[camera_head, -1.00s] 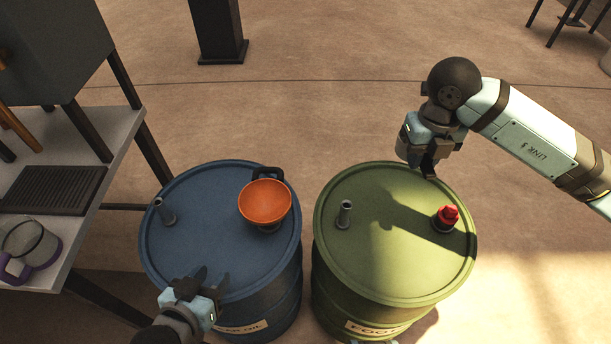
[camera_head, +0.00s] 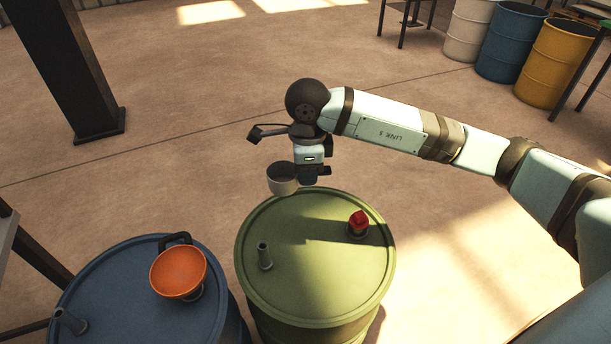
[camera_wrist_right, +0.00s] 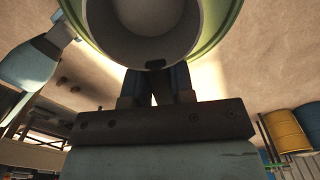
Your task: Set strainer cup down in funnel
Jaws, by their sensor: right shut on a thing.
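The orange funnel (camera_head: 178,274) sits on top of the blue drum (camera_head: 120,310), with a dark handle at its far rim. My right gripper (camera_head: 298,182) is shut on the grey strainer cup (camera_head: 283,182). It holds the cup upright above the far edge of the green drum, to the right of and beyond the funnel, well apart from it. In the right wrist view the cup's round grey opening (camera_wrist_right: 150,30) fills the top, just past the gripper fingers (camera_wrist_right: 156,88). My left gripper is out of view.
A dark post (camera_head: 75,80) rises at the back left. Open floor lies behind the drums.

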